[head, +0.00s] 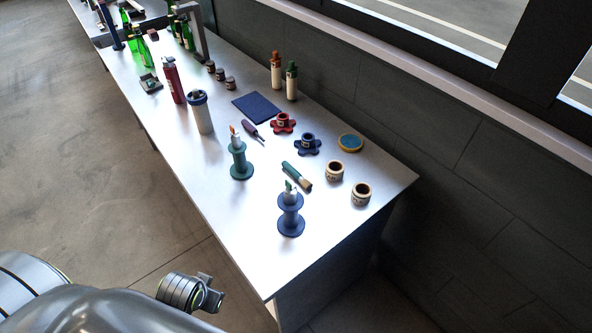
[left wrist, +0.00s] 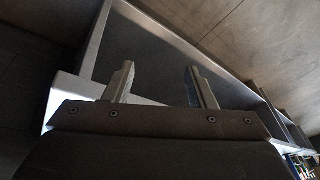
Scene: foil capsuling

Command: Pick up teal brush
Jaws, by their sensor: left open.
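The teal brush (head: 297,175) lies on the white table in the head view, its teal part toward the upper left and a tan end toward the lower right. It lies between the blue spool-shaped stand and the small tan-rimmed jars. My left gripper (head: 209,295) is off the table's near side, at the lower left of the head view, well apart from the brush. In the left wrist view its two fingers (left wrist: 160,88) are spread with nothing between them. The brush is not visible in that view. My right gripper is not in view.
A blue stand (head: 290,222) and a teal stand (head: 241,170) rise near the brush. Two jars (head: 335,171) are to its right. A blue flower-shaped dish (head: 307,146) and purple-handled tool (head: 251,129) lie behind. The table's front right corner is bare.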

